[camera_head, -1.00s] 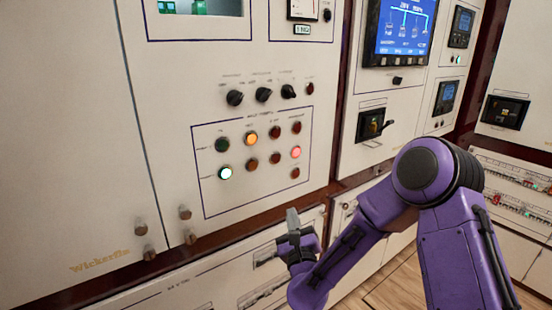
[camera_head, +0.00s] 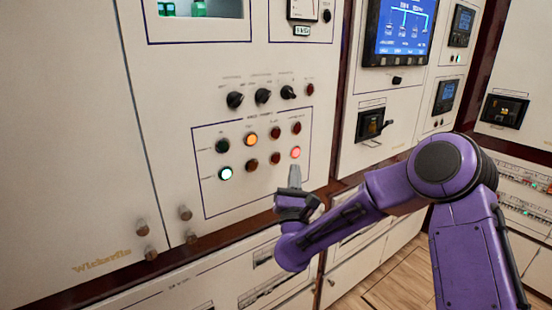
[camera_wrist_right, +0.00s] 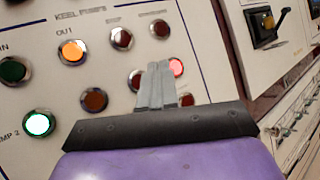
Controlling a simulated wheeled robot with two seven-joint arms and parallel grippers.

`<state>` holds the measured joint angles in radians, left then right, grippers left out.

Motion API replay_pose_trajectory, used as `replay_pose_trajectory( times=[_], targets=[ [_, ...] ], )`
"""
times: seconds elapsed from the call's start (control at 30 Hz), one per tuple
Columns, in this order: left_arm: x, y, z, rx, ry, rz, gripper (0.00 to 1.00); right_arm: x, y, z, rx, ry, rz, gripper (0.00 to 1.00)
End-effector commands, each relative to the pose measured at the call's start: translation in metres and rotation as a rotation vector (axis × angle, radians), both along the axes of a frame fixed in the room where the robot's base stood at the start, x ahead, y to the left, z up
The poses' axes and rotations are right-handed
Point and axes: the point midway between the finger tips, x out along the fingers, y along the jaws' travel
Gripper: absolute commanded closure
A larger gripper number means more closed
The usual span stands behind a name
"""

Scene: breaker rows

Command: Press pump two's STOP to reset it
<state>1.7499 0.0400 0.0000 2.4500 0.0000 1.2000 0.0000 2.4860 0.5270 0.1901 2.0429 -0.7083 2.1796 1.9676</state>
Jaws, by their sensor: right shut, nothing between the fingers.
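The keel pumps panel (camera_head: 214,203) has two rows of round buttons and lamps. The STOP label heads the third column in the right wrist view. Pump two's STOP, a dark red button (camera_head: 275,158), sits unlit in the lower row; it also shows in the right wrist view (camera_wrist_right: 136,80), partly covered by my fingers. My right gripper (camera_head: 294,170) is shut and empty, its tips pointing up just below the lit red lamp (camera_head: 295,152), right of and below STOP. In the right wrist view the fingertips (camera_wrist_right: 159,66) appear between STOP and that lamp; contact cannot be told. My left gripper is out of view.
Pump two's row starts with a lit green lamp (camera_head: 225,173). Above are a lit amber lamp (camera_head: 250,139) and pump one's dark red buttons. Black rotary knobs (camera_head: 263,95) sit higher. A neighbouring cabinet with a blue screen (camera_head: 405,30) stands to the right.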

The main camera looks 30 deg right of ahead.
Motion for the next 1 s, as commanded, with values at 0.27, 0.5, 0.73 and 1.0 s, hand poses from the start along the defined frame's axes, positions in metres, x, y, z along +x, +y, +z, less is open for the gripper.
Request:
replay_pose_trajectory(
  times=[0.27,0.5,0.73,1.0],
  targets=[
    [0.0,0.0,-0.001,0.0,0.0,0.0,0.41,0.037,0.003,-0.002,0.0,-0.001,0.0,1.0],
    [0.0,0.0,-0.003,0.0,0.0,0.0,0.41,0.05,0.004,-0.001,0.0,0.001,0.0,1.0],
    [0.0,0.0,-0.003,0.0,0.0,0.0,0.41,0.051,0.004,0.0,0.0,0.001,0.0,1.0],
    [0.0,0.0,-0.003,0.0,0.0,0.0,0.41,0.05,0.004,0.0,0.0,0.001,0.0,1.0]
  ],
)
